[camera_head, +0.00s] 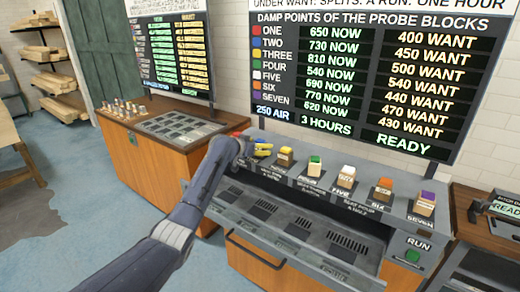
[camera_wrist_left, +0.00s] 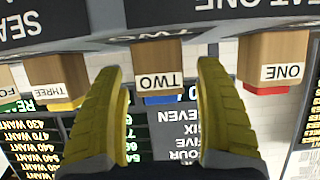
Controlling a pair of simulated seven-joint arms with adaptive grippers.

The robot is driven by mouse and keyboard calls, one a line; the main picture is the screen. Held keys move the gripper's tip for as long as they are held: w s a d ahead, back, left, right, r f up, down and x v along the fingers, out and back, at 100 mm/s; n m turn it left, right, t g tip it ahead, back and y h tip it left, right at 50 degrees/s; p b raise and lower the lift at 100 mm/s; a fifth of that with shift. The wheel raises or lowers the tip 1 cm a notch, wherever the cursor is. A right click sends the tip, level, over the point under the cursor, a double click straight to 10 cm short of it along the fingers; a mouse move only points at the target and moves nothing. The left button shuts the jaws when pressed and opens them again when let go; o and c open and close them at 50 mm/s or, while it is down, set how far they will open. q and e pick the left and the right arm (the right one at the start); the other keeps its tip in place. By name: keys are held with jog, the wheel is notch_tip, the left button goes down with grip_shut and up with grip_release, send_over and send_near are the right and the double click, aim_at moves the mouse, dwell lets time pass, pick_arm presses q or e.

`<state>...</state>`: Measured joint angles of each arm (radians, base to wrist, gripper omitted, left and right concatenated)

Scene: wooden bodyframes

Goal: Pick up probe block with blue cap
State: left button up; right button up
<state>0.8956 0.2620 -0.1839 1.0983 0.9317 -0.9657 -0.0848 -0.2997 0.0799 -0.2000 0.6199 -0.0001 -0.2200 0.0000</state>
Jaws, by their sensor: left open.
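The wooden probe block marked TWO (camera_wrist_left: 158,60) has a blue cap (camera_wrist_left: 161,99) and stands at its place on the grey console. The wrist view is upside down, so the cap shows below the wood. My left gripper (camera_wrist_left: 161,70) is open, one yellow finger on each side of this block, with a small gap on both sides. In the head view my left gripper (camera_head: 262,150) is over the left end of the console and largely hides the blue-capped block. My right gripper is not in view.
Block ONE (camera_wrist_left: 275,57), red-capped, and block THREE (camera_wrist_left: 56,70), yellow-capped, stand close outside the fingers. Green-capped (camera_head: 314,165), white-capped (camera_head: 347,177), orange-capped (camera_head: 383,190) and purple-capped (camera_head: 426,204) blocks continue along the console (camera_head: 310,235). A display board (camera_head: 370,80) rises behind.

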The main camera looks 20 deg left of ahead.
pick_arm(q)
jog(key=shift+w+d+f, duration=0.2)
jog(key=shift+w+f, duration=0.05)
jog(key=shift+w, duration=0.3)
jog(key=c, duration=1.3)
